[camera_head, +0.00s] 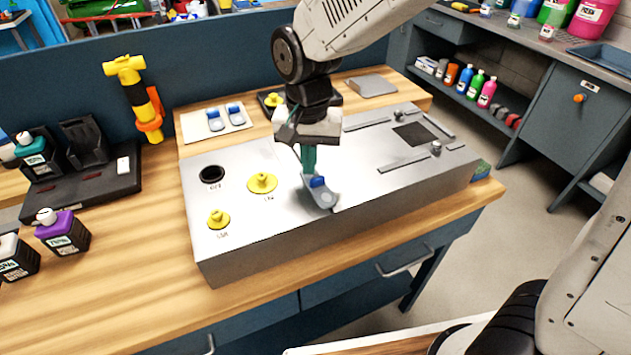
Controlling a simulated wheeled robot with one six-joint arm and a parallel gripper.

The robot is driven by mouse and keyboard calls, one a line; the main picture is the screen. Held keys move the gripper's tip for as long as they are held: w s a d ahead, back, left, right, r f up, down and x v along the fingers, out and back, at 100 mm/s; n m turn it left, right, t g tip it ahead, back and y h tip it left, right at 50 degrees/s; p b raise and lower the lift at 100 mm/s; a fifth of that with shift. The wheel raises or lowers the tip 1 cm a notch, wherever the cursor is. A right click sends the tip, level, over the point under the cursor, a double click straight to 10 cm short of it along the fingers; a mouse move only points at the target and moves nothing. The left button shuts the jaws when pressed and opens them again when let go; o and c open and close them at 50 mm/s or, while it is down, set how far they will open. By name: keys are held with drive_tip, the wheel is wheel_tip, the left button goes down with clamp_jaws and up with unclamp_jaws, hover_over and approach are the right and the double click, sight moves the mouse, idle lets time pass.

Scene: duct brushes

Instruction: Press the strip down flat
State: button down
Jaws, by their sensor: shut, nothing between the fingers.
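A grey strip (326,199) with a blue block on it lies near the front edge of the grey metal duct box (240,248), right of the yellow plugs. My gripper (308,168) points down at the strip's back end, with its teal fingers together and nothing between them. The fingertips are at or just behind the blue block. I cannot tell whether they touch the strip or whether it lies fully flat. Two similar strips with blue blocks (224,117) lie on a white plate (192,128) behind the box.
Yellow plugs (262,183) and (218,219) and an open black hole (211,174) are on the box's left part. Raised rails (404,164) and a dark square opening (415,134) are on its right part.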

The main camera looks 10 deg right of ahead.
sight(330, 188)
drive_tip(key=shift+r, duration=2.55)
drive_tip(key=shift+s+d+f+n, duration=0.1)
drive_tip(key=shift+s+n, duration=0.05)
drive_tip(key=shift+n, duration=0.25)
drive_tip(key=s+d+n, duration=0.1)
drive_tip(key=s, duration=0.1)
drive_tip(key=s+d+n, duration=0.1)
drive_tip(key=d, duration=0.1)
drive_tip(key=shift+s+d+f+g, duration=0.1)
drive_tip(key=shift+s+g, duration=0.3)
drive_tip(key=s+d+r+t, duration=0.1)
drive_tip(key=s+d+r, duration=0.1)
drive_tip(key=s+d, duration=0.5)
drive_tip(key=s+d+r+t, duration=0.1)
drive_tip(key=s+d+r, duration=0.2)
drive_tip(key=s+d, duration=0.5)
drive_tip(key=shift+s+d+r, duration=0.2)
drive_tip(key=shift+d, duration=1)
